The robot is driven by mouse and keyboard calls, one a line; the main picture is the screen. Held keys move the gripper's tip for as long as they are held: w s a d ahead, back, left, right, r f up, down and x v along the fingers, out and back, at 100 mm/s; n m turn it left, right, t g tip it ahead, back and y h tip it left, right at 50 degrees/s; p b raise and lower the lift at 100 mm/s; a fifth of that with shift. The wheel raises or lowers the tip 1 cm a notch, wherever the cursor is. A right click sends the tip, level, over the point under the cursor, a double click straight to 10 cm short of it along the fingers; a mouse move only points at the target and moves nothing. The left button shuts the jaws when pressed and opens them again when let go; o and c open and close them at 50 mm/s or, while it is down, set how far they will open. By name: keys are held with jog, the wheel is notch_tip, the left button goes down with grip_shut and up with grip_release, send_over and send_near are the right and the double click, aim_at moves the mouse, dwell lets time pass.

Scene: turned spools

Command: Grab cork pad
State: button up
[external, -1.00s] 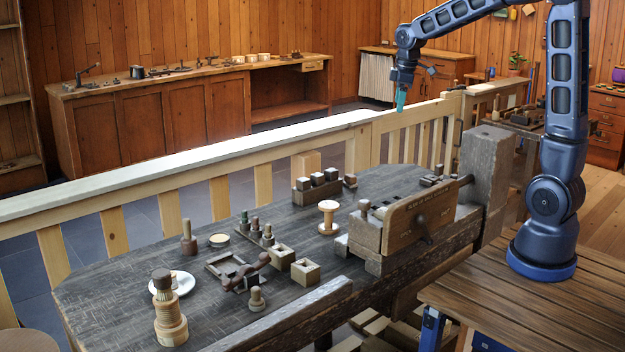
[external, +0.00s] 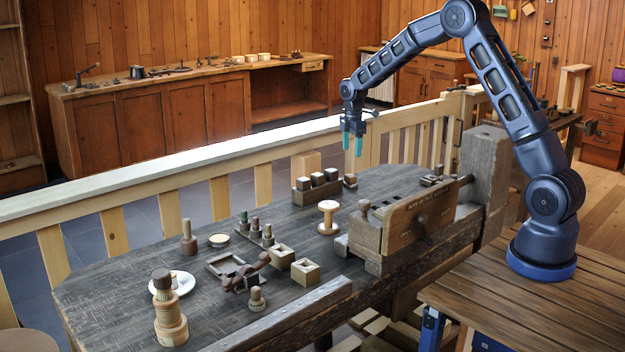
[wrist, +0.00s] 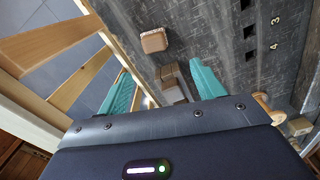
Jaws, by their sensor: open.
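My gripper (external: 352,143) is high above the far side of the bench near the railing, well to the right of and above the disc. Its teal fingers point down, open and empty. The wrist view also shows my gripper (wrist: 163,80) with its fingers apart, and the disc is not visible there.
A peg rack (external: 256,232) is close right of the disc, a peg (external: 188,238) close left. The railing (external: 200,160) runs behind.

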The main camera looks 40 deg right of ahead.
jog(key=shift+w+f, duration=0.2)
jog(key=shift+f, duration=0.3)
jog(key=shift+w+f, duration=0.2)
jog(key=shift+f, duration=0.3)
send_over(351, 175)
jog(key=f, duration=0.5)
jog(key=shift+a, duration=0.3)
jog(key=shift+w+d+f, duration=0.1)
jog(key=shift+d+f, duration=0.05)
jog(key=shift+f, duration=1.15)
jog(key=shift+d+f, duration=0.15)
jog(key=shift+f, duration=1.15)
jog(key=c, duration=1)
